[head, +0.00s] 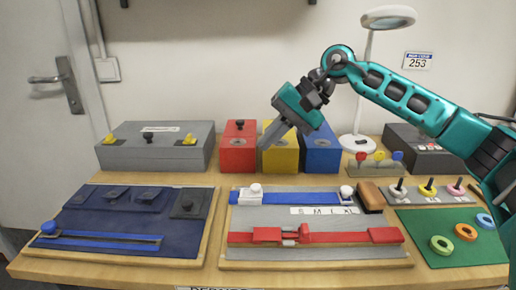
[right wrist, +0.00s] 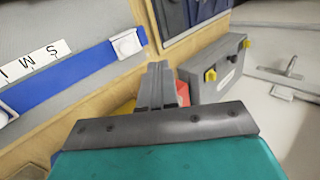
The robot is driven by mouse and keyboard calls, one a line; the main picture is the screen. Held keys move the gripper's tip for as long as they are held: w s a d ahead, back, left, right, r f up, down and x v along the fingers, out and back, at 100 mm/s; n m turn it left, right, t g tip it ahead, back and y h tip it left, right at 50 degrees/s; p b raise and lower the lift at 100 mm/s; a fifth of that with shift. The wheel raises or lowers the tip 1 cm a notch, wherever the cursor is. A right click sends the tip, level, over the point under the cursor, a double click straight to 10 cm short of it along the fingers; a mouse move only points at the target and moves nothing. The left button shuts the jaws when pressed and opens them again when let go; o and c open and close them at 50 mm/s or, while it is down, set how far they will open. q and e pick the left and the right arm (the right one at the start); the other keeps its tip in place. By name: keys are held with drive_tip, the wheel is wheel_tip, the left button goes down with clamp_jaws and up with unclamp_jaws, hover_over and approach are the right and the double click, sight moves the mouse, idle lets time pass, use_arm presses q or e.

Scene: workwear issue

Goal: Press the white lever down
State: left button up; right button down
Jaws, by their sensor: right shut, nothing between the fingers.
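On the grey board (head: 300,217), a white piece with a round knob (head: 255,190) stands at the left end of a blue strip (head: 300,198). A second white knob (head: 345,191) stands near the strip's right end. I cannot tell which is the white lever. The left white piece also shows in the right wrist view (right wrist: 126,42); another white part (right wrist: 6,114) is cut off at the left edge. My right gripper (head: 268,139) is shut and empty, above and behind the board, in front of the red and yellow boxes. Its fingers (right wrist: 155,85) touch neither white piece. My left gripper is out of view.
A red box (head: 238,155), a yellow box (head: 280,158) and a blue box (head: 321,160) stand behind the board. A grey case (head: 125,155) is at back left. A dark blue panel (head: 100,222) lies left. A white lamp (head: 362,95) stands behind my right arm.

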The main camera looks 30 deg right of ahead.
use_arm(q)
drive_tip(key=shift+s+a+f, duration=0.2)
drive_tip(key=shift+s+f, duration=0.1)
use_arm(e)
drive_tip(key=s+d+r, duration=0.2)
drive_tip(key=d+r, duration=0.1)
drive_tip(key=d, duration=0.1)
drive_tip(key=shift+s+d+r, duration=0.15)
drive_tip(key=shift+s+r, duration=0.15)
drive_tip(key=shift+s, duration=0.1)
